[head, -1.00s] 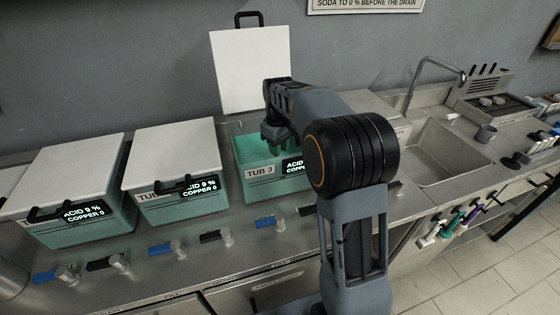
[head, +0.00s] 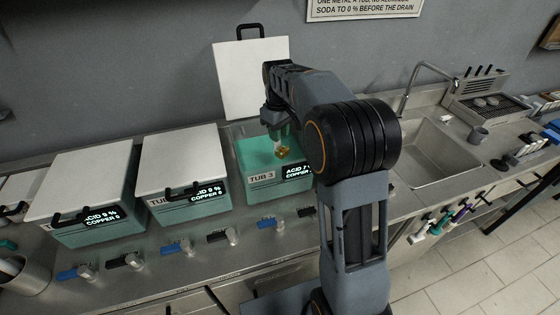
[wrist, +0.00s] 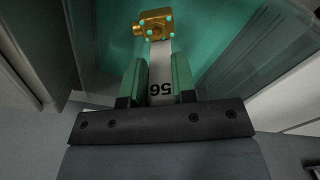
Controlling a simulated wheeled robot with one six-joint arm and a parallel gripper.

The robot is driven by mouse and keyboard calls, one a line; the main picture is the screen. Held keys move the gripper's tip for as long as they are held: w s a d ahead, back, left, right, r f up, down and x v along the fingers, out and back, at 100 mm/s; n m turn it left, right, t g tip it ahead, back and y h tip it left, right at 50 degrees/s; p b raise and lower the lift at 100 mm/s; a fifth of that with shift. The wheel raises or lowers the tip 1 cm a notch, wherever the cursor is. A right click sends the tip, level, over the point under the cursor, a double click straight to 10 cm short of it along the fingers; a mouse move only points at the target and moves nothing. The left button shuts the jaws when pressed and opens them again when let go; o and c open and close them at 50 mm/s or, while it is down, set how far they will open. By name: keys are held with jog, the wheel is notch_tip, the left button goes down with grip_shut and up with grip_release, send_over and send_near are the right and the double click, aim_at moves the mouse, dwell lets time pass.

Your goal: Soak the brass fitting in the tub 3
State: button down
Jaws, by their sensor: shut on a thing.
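Tub 3 (head: 246,181) is a teal tub labelled TUB 3, with its white lid (head: 252,80) standing open behind it. My gripper (head: 279,132) is over its opening, pointing down. In the wrist view my gripper (wrist: 159,82) is shut on a pale tag or strip (wrist: 160,62) with dark digits. The brass fitting (wrist: 155,25) is at the far end of that strip, with teal spots on it. The fitting (head: 283,153) also shows in the head view, within the tub's opening. I cannot tell whether it touches the liquid.
Two tubs with shut white lids (head: 84,184) (head: 182,158) stand to the left. Blue and black taps (head: 223,236) line the counter in front. A sink (head: 436,150) with a tall faucet (head: 412,80) is to the right. A partly cut-off sign (head: 365,8) hangs above.

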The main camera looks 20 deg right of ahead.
aim_at(279, 148)
notch_tip(279, 148, up, 7)
jog(key=p, duration=0.5)
dwell(1.3)
